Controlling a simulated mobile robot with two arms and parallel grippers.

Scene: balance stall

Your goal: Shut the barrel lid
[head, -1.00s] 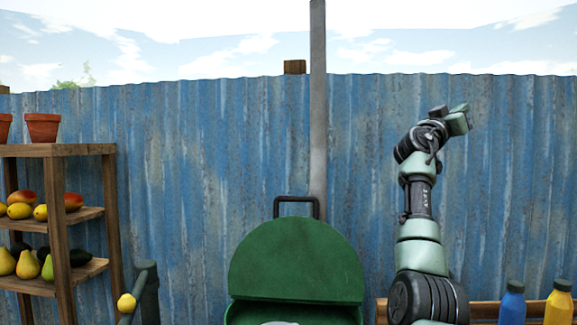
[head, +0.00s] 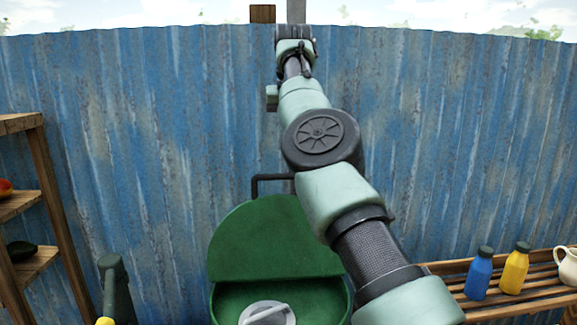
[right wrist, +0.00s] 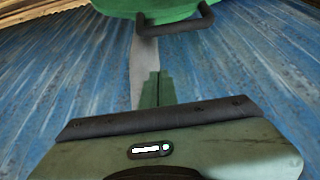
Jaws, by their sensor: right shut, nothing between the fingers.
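The green barrel lid (head: 262,238) stands open and upright behind the green barrel (head: 228,300). Its dark handle (head: 270,178) is at its top edge, partly hidden by my right arm. In the right wrist view the lid (right wrist: 150,6) and handle (right wrist: 176,27) show at the top. My right gripper (right wrist: 157,78) is shut and empty, with a visible gap between its fingertips and the handle in the picture. In the head view my right arm reaches up across the lid's right side, its wrist high against the fence.
A blue corrugated fence (head: 150,150) with a grey post stands behind the barrel. A grey round object (head: 267,313) is inside the barrel. A wooden shelf (head: 58,200) is left; a bench with a blue bottle (head: 478,275), yellow bottle (head: 515,270) and white jug (head: 568,265) is right.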

